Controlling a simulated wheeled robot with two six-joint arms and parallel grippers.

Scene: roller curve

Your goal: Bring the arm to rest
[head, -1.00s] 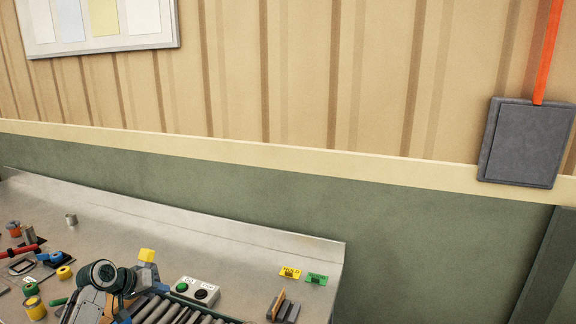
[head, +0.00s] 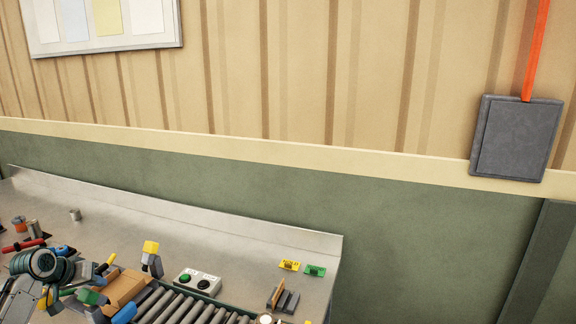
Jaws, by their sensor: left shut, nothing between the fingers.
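My left arm comes in at the lower left, with its round dark wrist seen from above. My left gripper (head: 78,271) is at the wrist's right end, small and partly hidden, over the bench left of the roller conveyor (head: 182,305). It looks shut and holds nothing that I can see. It is apart from the brown box (head: 122,287) at the conveyor's left side. My right gripper is not in view.
The grey bench (head: 220,255) has a raised back edge. A button box (head: 197,282), a yellow tag (head: 290,265) and a green tag (head: 315,271) are on it. A small metal can (head: 75,214) stands at the left. The bench's back strip is mostly clear.

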